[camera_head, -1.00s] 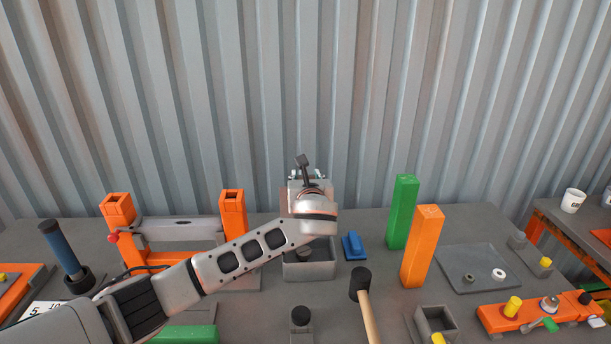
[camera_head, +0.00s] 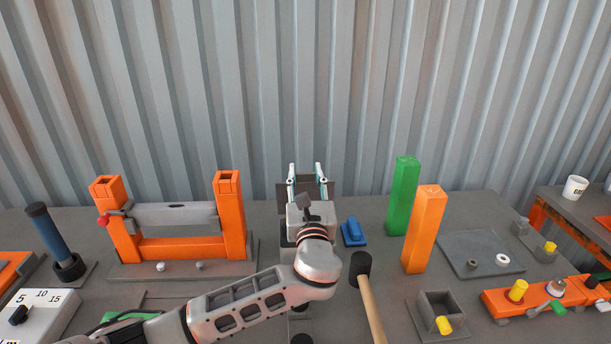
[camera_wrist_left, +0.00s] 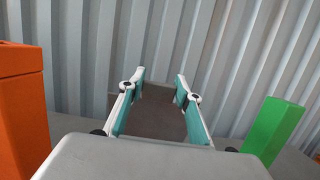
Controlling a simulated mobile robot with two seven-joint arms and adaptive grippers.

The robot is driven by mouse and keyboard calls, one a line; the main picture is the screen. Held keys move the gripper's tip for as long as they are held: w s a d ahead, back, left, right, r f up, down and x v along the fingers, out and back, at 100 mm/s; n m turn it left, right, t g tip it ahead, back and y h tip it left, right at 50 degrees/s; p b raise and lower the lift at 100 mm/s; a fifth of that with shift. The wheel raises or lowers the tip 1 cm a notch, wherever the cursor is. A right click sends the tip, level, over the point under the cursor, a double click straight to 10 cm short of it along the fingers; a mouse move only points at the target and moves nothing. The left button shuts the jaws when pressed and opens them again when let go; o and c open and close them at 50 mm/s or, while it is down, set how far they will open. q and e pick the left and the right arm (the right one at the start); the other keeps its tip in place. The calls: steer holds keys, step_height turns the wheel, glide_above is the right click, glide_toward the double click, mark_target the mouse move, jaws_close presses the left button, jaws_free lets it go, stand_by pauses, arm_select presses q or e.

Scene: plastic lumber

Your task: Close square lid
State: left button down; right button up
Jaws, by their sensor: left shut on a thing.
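The square lid (camera_head: 328,190) is a dark grey flat panel standing raised at the back of the table. In the left wrist view the lid (camera_wrist_left: 155,112) fills the space between the fingers and shows past the left one. My left gripper (camera_head: 307,180), with pale and teal fingers pointing away, is shut on the lid. My wrist and arm cover the lower part of the lid and nearly all of the grey box (camera_head: 286,236) below it. The exact grip contact is hidden. My right gripper is not in view.
An orange frame (camera_head: 230,215) stands to the left. A corrugated wall (camera_head: 400,90) rises behind the table.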

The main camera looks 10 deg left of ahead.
arm_select(q)
steer(key=c, duration=1.4)
jaws_free()
steer(key=v, duration=1.2)
